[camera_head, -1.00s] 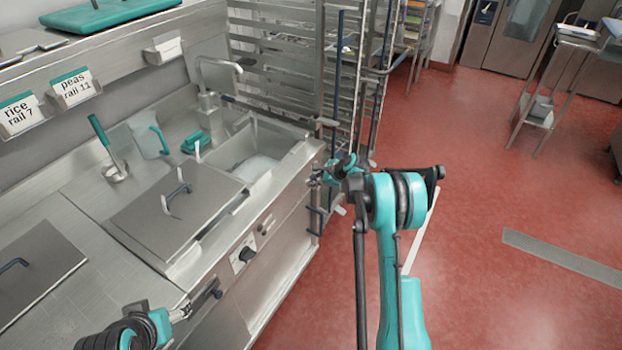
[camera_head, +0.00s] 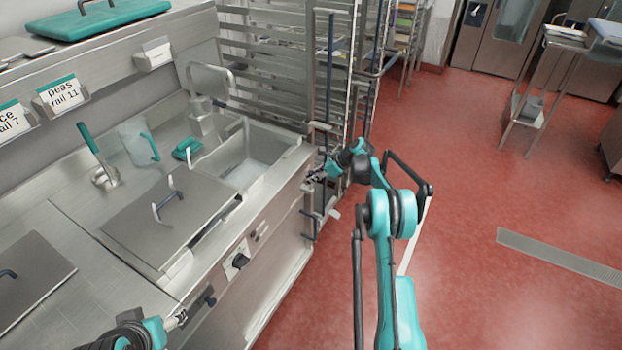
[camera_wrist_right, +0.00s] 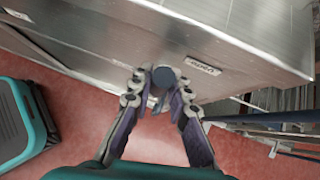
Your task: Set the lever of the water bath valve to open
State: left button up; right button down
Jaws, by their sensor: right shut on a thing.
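In the right wrist view, my right gripper (camera_wrist_right: 163,90) has its two fingers closed in on both sides of a round, dark blue-grey handle end (camera_wrist_right: 164,76), seen end-on. This looks like the valve lever, on the steel front panel beside a small label plate (camera_wrist_right: 202,65) too small to read. In the head view, the right gripper (camera_head: 316,175) is at the right end of the counter front, and the lever is hidden there. My left gripper (camera_head: 180,318) is at the lower left, close to the counter front; its finger opening is unclear.
The counter holds a lidded basin (camera_head: 165,235), an open basin with a whitish content (camera_head: 245,172), a jug (camera_head: 135,140) and a black knob (camera_head: 240,261) on its front. A rack (camera_head: 285,70) stands behind the right gripper. The red floor to the right is mostly clear.

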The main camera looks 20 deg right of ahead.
jog(key=c, duration=1.4)
grip_release()
jog(key=shift+w+f, duration=0.1)
jog(key=shift+c, duration=0.2)
jog(key=v, duration=1.2)
